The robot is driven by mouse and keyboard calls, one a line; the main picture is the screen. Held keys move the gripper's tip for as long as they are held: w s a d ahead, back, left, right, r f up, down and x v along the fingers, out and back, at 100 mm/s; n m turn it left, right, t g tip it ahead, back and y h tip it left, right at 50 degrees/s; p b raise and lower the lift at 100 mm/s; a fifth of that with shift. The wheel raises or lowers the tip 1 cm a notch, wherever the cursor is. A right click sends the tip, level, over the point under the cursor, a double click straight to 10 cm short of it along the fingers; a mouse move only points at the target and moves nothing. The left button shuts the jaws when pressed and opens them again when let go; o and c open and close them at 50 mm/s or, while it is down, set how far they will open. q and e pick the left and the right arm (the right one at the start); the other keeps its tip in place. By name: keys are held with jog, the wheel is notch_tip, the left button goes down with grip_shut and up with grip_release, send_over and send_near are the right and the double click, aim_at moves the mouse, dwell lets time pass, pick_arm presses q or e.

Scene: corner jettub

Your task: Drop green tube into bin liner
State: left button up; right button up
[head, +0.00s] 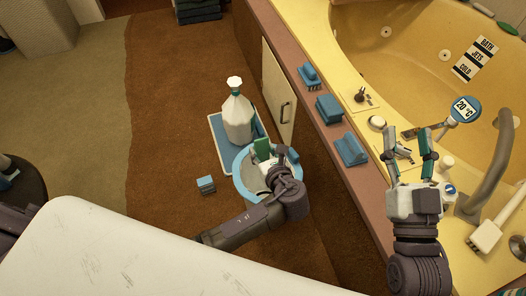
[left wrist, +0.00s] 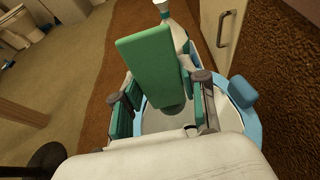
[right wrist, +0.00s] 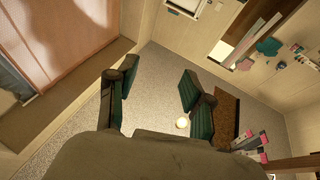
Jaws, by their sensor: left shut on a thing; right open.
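The green tube (left wrist: 150,68) is a flat-looking green piece standing up between the fingers of my left gripper (left wrist: 160,105), which is shut on it. In the head view the tube's top (head: 262,146) shows just past my left gripper (head: 268,160), over the blue-rimmed bin (head: 242,174). The bin's pale inside, the bin liner (left wrist: 158,122), shows beneath the tube in the left wrist view. The gripper and arm hide part of the bin. My right gripper (head: 410,143) is open and empty above the tub ledge; its spread fingers also show in the right wrist view (right wrist: 157,100).
A large white bottle (head: 238,118) stands on a blue tray (head: 217,128) behind the bin. A small blue box (head: 206,185) lies on the carpet. Several blue items, including a blue block (head: 328,107), line the brown tub edge. A cabinet door (head: 279,95) stands beside the bin.

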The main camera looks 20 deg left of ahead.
pick_arm(q)
jog(key=shift+f, duration=0.2)
pick_arm(e)
jog(key=shift+s+r+t+y, duration=0.25)
jog(key=shift+r+t, duration=0.15)
jog(key=shift+r, duration=0.25)
jog(key=shift+s+r+t+y, duration=0.15)
jog(key=shift+s+r+t, duration=0.1)
jog(key=shift+r+t, duration=0.25)
pick_arm(q)
jog(key=o, duration=1)
jog(key=shift+c, duration=0.2)
jog(key=v, duration=1.2)
jog(key=shift+s+f, duration=0.1)
